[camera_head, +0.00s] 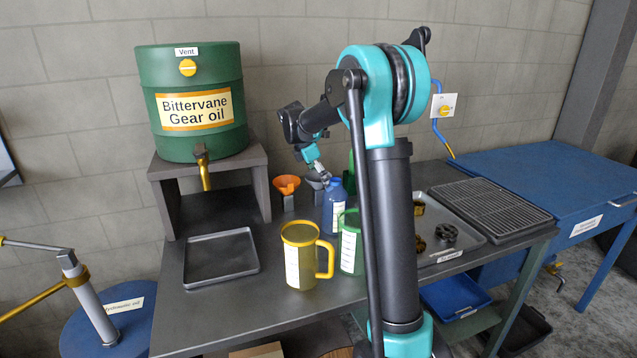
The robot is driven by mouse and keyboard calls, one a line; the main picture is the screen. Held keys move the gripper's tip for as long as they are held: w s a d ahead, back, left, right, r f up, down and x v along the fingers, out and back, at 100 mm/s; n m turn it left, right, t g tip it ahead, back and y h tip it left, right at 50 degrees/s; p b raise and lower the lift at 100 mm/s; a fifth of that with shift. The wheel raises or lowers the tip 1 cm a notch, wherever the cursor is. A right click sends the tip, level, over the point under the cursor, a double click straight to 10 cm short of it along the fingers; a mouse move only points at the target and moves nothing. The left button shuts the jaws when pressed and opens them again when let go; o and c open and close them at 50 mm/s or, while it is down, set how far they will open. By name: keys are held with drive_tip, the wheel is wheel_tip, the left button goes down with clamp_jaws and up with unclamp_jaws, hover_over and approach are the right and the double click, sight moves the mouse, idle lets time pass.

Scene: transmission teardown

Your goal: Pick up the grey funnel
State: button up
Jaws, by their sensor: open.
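The grey funnel (314,184) stands toward the back of the bench, just right of an orange funnel and behind a blue bottle. It is small here and partly hidden by my gripper and the bottle. My gripper (319,173) is open and points down at the grey funnel's top, close above or at its rim. I cannot tell whether the fingers touch it or straddle it.
The orange funnel (286,183), blue bottle (334,205) and a green bottle (350,172) crowd the spot. A yellow jug (299,258) and green jug (350,250) stand in front. An empty tray (221,270) lies left, below the green oil drum (192,135).

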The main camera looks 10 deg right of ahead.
drive_tip(key=shift+w+d+f, duration=0.1)
drive_tip(key=shift+d+f, duration=0.15)
drive_tip(key=shift+f, duration=0.35)
drive_tip(key=shift+c, duration=0.6)
drive_tip(key=c, duration=0.9)
drive_tip(key=shift+o, duration=0.2)
drive_tip(key=shift+r, duration=0.1)
